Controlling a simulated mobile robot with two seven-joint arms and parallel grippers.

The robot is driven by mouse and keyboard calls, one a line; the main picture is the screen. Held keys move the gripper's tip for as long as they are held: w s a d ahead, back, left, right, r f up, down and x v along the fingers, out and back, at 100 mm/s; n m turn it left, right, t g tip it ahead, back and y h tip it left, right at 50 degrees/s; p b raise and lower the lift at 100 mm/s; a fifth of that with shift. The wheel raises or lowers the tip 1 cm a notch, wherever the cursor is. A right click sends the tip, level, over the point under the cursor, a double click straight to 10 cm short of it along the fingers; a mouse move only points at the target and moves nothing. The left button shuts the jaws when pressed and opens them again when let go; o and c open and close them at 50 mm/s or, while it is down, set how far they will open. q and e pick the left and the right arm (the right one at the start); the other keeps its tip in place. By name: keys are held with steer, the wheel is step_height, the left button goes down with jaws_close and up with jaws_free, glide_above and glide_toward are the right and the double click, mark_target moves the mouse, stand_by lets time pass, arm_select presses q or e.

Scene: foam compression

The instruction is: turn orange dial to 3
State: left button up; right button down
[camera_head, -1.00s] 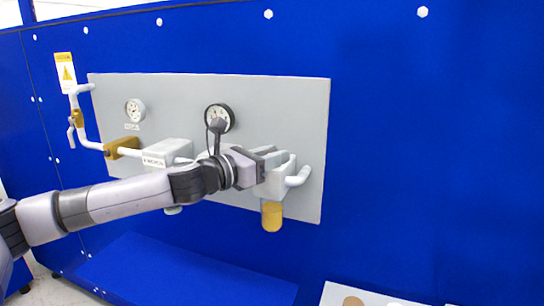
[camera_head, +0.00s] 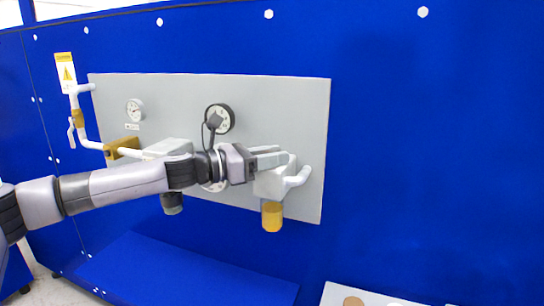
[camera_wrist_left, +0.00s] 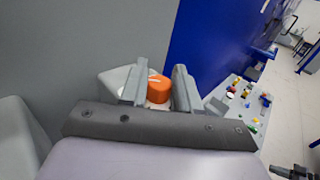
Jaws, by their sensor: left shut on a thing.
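The orange dial (camera_wrist_left: 158,89) shows in the left wrist view, between the two grey fingers of my left gripper (camera_wrist_left: 160,88). The jaws are shut on it. In the head view my left gripper (camera_head: 270,158) reaches from the left to the top of a pale fitting (camera_head: 272,183) on the grey panel. The dial is hidden there behind the fingers and wrist. The dial's markings and pointer cannot be read in either view.
The grey panel (camera_head: 305,110) is on a blue wall (camera_head: 430,150). It bears gauges (camera_head: 220,118), pipes and a pale box (camera_head: 168,147). A yellow bowl (camera_head: 272,217) hangs under the fitting, and a pipe elbow (camera_head: 298,177) sticks out at its right.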

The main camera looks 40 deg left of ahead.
arm_select(q)
steer(key=o, duration=0.9)
steer(key=shift+b+v, duration=1.65)
steer(key=shift+v, duration=1.9)
steer(key=shift+o, duration=0.3)
